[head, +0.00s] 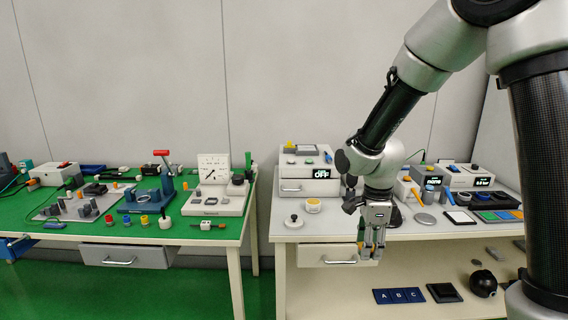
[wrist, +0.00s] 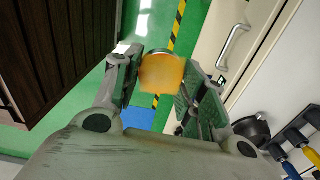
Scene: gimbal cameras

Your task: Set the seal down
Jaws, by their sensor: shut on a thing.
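My gripper (head: 371,254) hangs in front of the front edge of the white table, fingers pointing down. In the wrist view, my gripper (wrist: 166,75) is shut on an orange block-like piece with a grey band at its far end, which I take to be the seal (wrist: 162,73). The seal sits between both fingertips, clear of any surface. In the head view it is too small or hidden between the fingers to make out.
The white table (head: 330,234) holds a dark-knobbed round item (head: 293,221), a yellow-topped tub (head: 313,205) and a box with an OFF display (head: 309,172). A drawer (head: 325,255) is below. A green bench (head: 130,222) stands left, across a gap. The lower shelf holds an ABC panel (head: 398,296).

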